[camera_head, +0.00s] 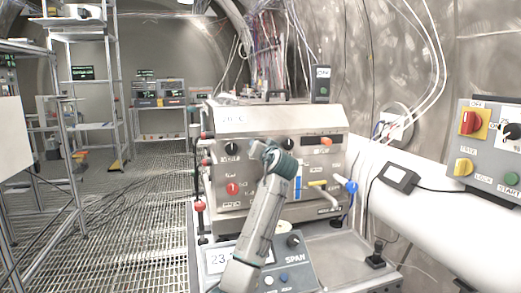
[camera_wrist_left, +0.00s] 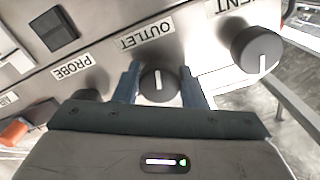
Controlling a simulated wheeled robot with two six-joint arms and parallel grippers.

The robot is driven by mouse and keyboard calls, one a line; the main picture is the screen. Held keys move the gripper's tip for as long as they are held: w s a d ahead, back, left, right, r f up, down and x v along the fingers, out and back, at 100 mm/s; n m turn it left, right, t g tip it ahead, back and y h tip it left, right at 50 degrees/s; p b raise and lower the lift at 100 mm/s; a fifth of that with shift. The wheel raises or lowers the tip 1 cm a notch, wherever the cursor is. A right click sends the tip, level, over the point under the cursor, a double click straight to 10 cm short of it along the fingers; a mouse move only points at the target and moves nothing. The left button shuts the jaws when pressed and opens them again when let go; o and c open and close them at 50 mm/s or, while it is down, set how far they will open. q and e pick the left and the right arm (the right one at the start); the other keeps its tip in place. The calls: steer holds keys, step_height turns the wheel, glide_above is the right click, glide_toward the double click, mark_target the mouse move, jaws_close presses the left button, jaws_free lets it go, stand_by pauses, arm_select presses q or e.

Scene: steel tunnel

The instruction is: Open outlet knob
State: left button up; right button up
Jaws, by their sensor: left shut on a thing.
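The outlet knob (camera_wrist_left: 157,86) is a round dark knob with a white line, below the OUTLET label (camera_wrist_left: 146,33), which reads upside down in the left wrist view. My left gripper (camera_wrist_left: 160,82) has one blue-grey finger on each side of this knob and is shut on it. The white line runs nearly straight up and down in that view. In the head view my left gripper (camera_head: 264,151) is at the front of the steel box (camera_head: 270,118), and hides the outlet knob. My right gripper is not in view.
A dark knob (camera_wrist_left: 256,52) stands near the VENT label, right of the outlet knob. The PROBE label (camera_wrist_left: 72,68) is at its left. In the head view, a yellow-handled valve (camera_head: 318,185) sits lower right; a grey switch panel (camera_head: 488,150) is far right.

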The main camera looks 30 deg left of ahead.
arm_select(q)
steer(key=shift+f, duration=0.2)
steer(key=o, duration=1)
steer(key=shift+r, duration=0.1)
steer(key=b+v, duration=0.1)
steer(key=v, duration=1)
steer(key=shift+b, duration=0.35)
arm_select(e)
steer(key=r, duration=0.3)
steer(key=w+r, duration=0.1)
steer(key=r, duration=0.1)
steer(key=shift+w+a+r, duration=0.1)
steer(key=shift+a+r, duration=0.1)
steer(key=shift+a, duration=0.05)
